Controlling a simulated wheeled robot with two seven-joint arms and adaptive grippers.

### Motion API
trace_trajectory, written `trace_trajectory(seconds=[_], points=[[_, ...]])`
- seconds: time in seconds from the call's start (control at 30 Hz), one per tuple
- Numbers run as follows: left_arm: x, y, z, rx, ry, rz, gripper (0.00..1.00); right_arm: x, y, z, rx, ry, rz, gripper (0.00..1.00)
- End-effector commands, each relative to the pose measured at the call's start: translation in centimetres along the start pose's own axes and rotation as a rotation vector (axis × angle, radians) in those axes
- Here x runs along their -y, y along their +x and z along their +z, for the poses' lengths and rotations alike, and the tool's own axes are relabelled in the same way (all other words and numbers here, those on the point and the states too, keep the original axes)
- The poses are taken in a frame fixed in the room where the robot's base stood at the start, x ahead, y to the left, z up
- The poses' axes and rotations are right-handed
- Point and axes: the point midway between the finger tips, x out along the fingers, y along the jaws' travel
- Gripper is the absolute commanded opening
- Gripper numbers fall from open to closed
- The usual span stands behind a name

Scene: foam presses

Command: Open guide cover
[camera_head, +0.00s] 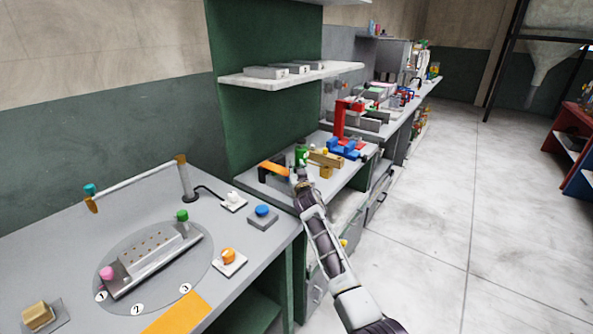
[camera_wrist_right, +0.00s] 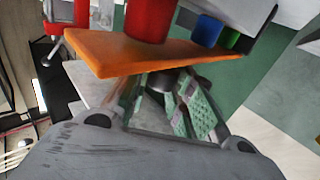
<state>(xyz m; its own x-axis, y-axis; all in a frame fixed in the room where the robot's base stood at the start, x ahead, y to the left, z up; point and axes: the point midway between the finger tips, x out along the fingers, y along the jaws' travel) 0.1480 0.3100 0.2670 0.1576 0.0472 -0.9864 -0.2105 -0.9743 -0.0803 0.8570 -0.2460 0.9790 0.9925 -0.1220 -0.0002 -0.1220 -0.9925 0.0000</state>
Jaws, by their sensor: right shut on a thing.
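An orange plate (camera_head: 272,168), which looks like the guide cover, is on the second bench in the head view. In the right wrist view the orange plate (camera_wrist_right: 150,52) spans the picture just beyond my fingers. My right gripper (camera_head: 301,179) is at the bench's near edge, beside the plate's right end. In the wrist view my right gripper (camera_wrist_right: 178,108) shows green finger pads and is shut on a small dark part (camera_wrist_right: 160,80) under the plate. Whether this part belongs to the cover is hard to tell. My left gripper is not in view.
Wooden blocks (camera_head: 326,160), blue parts (camera_head: 347,149) and a red post (camera_head: 339,118) stand close behind my right gripper. A white shelf (camera_head: 290,73) hangs above. The near bench holds a perforated grey fixture (camera_head: 152,258) and buttons. The floor (camera_head: 470,220) at right is clear.

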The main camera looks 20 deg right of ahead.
Motion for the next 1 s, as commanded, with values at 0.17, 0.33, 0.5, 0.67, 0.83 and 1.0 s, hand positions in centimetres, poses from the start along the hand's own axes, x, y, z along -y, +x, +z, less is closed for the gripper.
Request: trace_trajectory(seconds=[0.17, 0.33, 0.5, 0.67, 0.83, 1.0], points=[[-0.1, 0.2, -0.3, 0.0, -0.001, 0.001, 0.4, -1.2, 1.3, 0.0, -0.001, -0.003, 0.0, 0.0], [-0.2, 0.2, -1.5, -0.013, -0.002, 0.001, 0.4, -2.8, 2.8, 0.1, 0.0, -0.002, 0.001, 0.0], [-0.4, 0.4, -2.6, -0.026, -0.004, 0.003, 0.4, -4.1, 4.2, 0.1, -0.001, -0.002, -0.001, 0.0], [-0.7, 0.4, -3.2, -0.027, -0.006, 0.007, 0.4, -5.3, 5.4, 0.1, -0.001, -0.002, -0.001, 0.0], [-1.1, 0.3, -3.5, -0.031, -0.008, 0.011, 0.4, -6.2, 6.2, 0.0, 0.0, -0.001, 0.0, 0.0], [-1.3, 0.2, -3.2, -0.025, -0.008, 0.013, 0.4, -6.3, 6.3, 0.0, 0.0, 0.0, 0.0, 0.0]])
